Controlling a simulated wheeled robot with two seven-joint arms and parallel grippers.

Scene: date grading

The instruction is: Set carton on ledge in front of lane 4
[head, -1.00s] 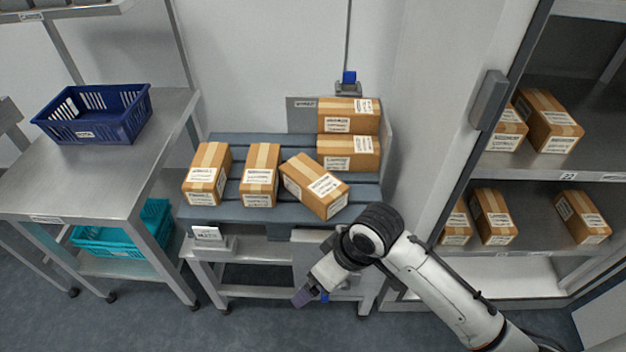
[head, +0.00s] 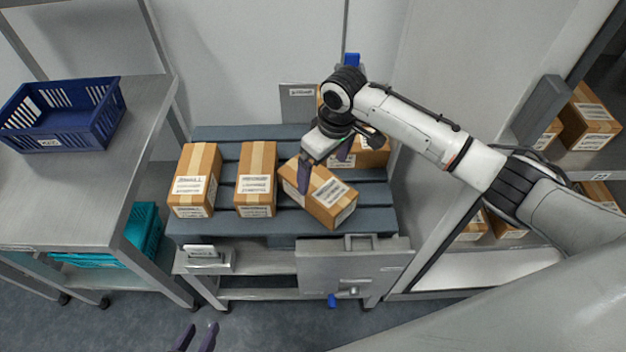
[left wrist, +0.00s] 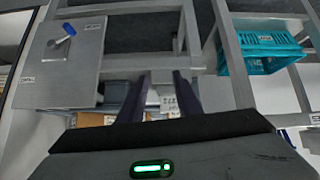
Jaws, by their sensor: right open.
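Several brown cartons with white labels sit on the grey slatted platform (head: 230,229). Two stand side by side at left: a left carton (head: 195,178) and a middle carton (head: 256,178). A third, turned askew carton (head: 325,195) lies to their right. A carton behind (head: 370,158) is partly hidden by my right arm. My right gripper (head: 323,172) is open, pointing down at the askew carton's back left end; whether it touches is unclear. My left gripper (head: 196,338) is open and empty at the bottom edge; its fingers also show in the left wrist view (left wrist: 158,98). No lane number is readable.
A metal table with a blue basket (head: 60,115) stands at left, a teal crate (head: 150,235) below it. A small white label holder (head: 205,255) and a metal panel with a blue-tipped lever (head: 345,270) are at the platform's front. Shelves with cartons (head: 588,120) stand at right.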

